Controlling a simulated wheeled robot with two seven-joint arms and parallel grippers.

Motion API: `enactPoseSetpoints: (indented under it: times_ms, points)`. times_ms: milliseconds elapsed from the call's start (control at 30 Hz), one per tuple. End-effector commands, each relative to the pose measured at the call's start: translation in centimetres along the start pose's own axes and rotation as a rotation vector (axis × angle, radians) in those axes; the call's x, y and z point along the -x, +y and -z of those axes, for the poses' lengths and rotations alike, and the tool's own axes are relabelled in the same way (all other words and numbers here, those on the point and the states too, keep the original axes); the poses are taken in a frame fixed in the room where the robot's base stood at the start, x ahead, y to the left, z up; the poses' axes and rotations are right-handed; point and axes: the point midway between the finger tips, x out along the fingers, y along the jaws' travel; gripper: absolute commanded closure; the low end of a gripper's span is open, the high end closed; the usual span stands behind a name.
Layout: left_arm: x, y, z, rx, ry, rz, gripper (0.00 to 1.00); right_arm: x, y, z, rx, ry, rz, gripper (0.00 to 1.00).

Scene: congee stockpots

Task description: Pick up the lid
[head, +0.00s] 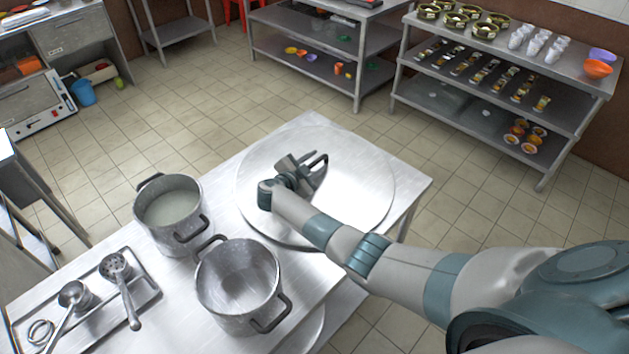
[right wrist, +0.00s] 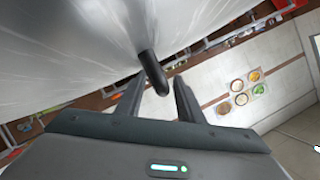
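The lid (head: 350,205) is a large round silvery metal disc lying on the far end of the steel table. In the right wrist view its shiny surface (right wrist: 70,50) fills the upper left, with a black handle (right wrist: 150,66) sticking out from it. My right gripper (head: 316,166) is over the middle of the lid, partly hiding it. In the right wrist view the fingers (right wrist: 158,92) are apart, with the handle's end between their tips and gaps visible beside it. My left gripper is not in view.
A pot of whitish congee (head: 170,207) and an empty open pot (head: 238,280) stand on the table left of the lid. A tray (head: 100,318) with a ladle and a skimmer lies at the near left. Shelves (head: 500,130) stand apart across the tiled floor.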

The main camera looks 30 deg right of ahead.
Motion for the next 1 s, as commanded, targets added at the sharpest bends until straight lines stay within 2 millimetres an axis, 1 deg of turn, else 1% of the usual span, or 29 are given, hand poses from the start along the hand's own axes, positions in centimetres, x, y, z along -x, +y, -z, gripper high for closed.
enactPoseSetpoints:
  times_ms: [467, 500, 567, 600, 1000]
  points:
    - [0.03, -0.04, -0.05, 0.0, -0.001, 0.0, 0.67, -0.03, -0.02, 0.04, 0.0, 0.0, 0.0, 0.66]
    - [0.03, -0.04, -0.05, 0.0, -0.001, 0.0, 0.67, -0.03, -0.02, 0.04, 0.0, 0.0, 0.0, 0.75]
    - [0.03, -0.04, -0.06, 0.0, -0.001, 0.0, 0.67, -0.02, -0.01, 0.04, 0.0, 0.0, 0.0, 0.9]
    - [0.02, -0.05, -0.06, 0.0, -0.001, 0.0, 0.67, -0.02, -0.02, 0.04, 0.0, 0.0, 0.0, 0.99]
    - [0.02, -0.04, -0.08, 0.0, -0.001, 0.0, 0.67, -0.02, 0.0, 0.03, 0.0, 0.0, 0.0, 1.0]
